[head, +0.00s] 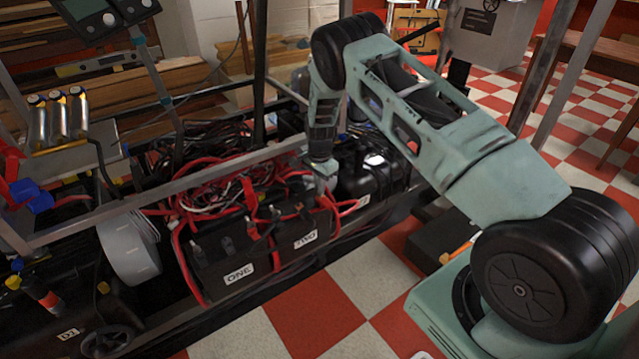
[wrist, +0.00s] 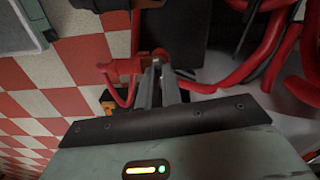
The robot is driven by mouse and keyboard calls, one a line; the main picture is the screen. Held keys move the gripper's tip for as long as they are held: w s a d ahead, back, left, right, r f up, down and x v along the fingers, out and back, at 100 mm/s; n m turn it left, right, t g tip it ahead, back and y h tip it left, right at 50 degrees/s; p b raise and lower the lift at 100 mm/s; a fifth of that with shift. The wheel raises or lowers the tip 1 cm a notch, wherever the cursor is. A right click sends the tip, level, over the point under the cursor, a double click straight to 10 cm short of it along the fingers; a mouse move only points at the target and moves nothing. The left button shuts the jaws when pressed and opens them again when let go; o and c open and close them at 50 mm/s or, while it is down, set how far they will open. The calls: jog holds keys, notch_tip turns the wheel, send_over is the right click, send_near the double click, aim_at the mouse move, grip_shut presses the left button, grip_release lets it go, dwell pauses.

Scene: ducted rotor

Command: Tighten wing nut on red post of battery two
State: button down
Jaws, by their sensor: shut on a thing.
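Battery two is the black box labelled TWO (head: 305,240), beside the box labelled ONE (head: 240,272) in the head view. My gripper (head: 325,172) points down over the far right part of battery two. In the wrist view my gripper (wrist: 158,66) has its two fingers close together at a red terminal clamp (wrist: 122,68) with a red cable. The fingers are shut on a small part there, at the wing nut's place. The wing nut itself is hidden between the fingertips, and the post is mostly covered.
Red cables (wrist: 265,55) run close by on the right in the wrist view. A metal frame rail (head: 190,180) crosses above the batteries, and a black tank (head: 370,170) stands just right of my gripper. The checkered floor (head: 350,290) in front is clear.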

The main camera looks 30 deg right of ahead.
jog(key=shift+w+r+m, duration=0.15)
jog(key=shift+r+m, duration=0.05)
jog(key=shift+m, duration=0.6)
jog(key=c, duration=1.6)
grip_release()
jog(key=shift+o, duration=0.2)
notch_tip(320, 180, up, 17)
jog(key=p, duration=0.2)
jog(key=shift+r+p, duration=0.15)
jog(key=shift+p, duration=0.25)
